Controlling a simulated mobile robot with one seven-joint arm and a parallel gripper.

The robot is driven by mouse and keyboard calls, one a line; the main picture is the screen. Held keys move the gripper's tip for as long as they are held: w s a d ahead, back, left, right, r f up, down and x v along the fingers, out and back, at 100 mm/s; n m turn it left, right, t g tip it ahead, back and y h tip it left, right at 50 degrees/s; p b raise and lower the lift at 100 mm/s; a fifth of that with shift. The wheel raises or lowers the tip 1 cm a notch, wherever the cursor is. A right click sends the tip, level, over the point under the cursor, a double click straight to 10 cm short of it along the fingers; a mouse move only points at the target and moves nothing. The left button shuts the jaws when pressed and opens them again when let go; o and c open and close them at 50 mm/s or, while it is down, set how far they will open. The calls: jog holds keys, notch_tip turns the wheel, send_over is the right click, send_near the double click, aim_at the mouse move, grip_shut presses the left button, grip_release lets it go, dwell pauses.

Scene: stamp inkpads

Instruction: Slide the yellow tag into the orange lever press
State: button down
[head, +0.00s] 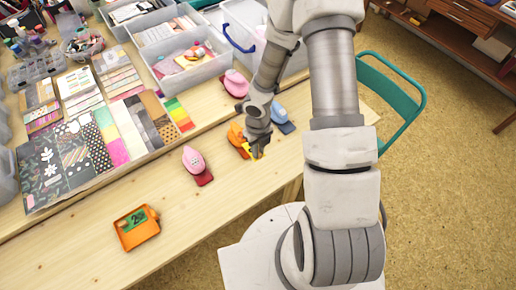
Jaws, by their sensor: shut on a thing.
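My gripper (257,150) points down over the right side of the wooden table and is shut on the yellow tag (259,153). Only a small yellow patch of the tag shows at the fingertips. The orange lever press (236,137) stands on the table just left of my gripper, partly hidden behind it. I cannot tell whether the tag touches the press or is apart from it.
A pink press (194,163) stands to the left, another pink one (236,83) behind, and a blue one (281,118) to the right. An orange tray (146,235) with a green piece lies at front left. Patterned papers (70,150) and clear bins (190,68) fill the back.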

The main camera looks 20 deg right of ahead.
jog(key=shift+f+b, duration=2)
jog(key=shift+f, duration=0.7)
jog(key=shift+w+a+r+p, duration=0.1)
jog(key=shift+w+r+p, duration=0.15)
jog(key=shift+p, duration=0.2)
jog(key=shift+w+a+f+p, duration=0.1)
jog(key=shift+w+a+p, duration=0.15)
jog(key=shift+w+p, duration=0.55)
jog(key=shift+w+a+p, duration=0.25)
jog(key=shift+w+p, duration=0.35)
jog(key=shift+w, duration=0.25)
jog(key=c, duration=0.8)
grip_release()
jog(key=shift+r+p, duration=3.5)
